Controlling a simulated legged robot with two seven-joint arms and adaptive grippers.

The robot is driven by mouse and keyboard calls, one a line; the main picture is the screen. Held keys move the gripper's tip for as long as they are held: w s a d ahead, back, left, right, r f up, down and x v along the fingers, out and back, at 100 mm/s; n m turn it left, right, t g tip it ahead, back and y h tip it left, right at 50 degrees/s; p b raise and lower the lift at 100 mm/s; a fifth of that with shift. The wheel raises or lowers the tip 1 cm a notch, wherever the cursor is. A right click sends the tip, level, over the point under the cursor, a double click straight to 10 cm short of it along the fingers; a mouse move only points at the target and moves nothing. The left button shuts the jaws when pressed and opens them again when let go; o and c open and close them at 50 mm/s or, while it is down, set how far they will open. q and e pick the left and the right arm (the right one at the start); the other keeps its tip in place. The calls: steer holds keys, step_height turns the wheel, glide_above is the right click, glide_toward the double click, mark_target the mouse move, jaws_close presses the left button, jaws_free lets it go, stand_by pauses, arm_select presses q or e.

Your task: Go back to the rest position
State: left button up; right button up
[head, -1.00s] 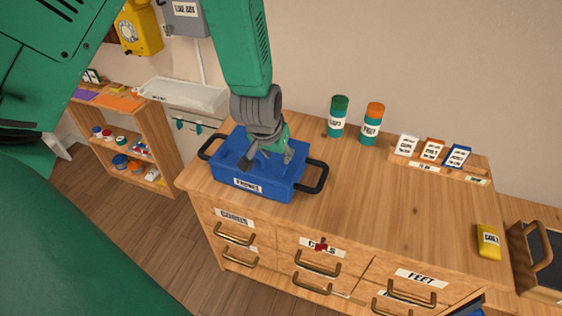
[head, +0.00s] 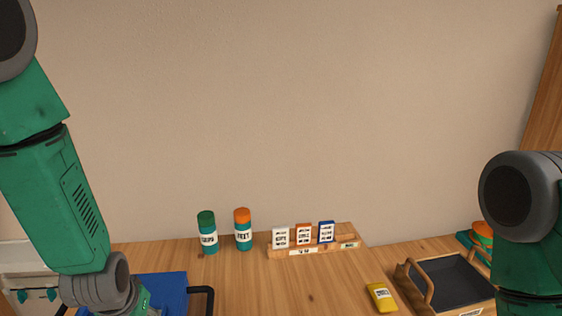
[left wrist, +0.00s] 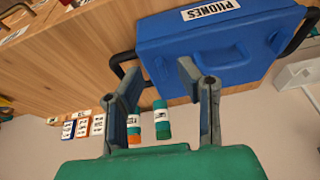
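My left arm comes in from the left in the head view, and its gripper (head: 138,303) is cut off at the bottom edge, over the blue box labelled PHONES (head: 165,285). In the left wrist view my left gripper (left wrist: 159,75) has its two fingers apart with nothing held between them. The blue box (left wrist: 225,45) lies beyond the fingertips there, with a dark handle at each end. My right arm (head: 535,220) stands at the right edge of the head view; its gripper is out of view.
A green-capped canister (head: 207,232) and an orange-capped canister (head: 243,230) stand on the wooden counter (head: 240,290). Right of them is a wooden rack (head: 322,247) with three cards. A yellow packet (head: 382,297) and a dark tray (head: 450,280) lie at the right.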

arm_select(q)
steer(key=s+d+f+m+g+h+b, duration=0.1)
steer(key=s+f+b, duration=1)
steer(key=s+f, duration=1.2)
step_height(320, 180, down, 4)
steer(key=shift+d+f+m+g+b, duration=0.1)
steer(key=shift+d+m+g+b, duration=0.2)
steer(key=shift+d+m+g, duration=0.75)
steer(key=shift+s+a+n, duration=0.1)
steer(key=shift+a+n, duration=0.1)
steer(key=shift+n, duration=0.05)
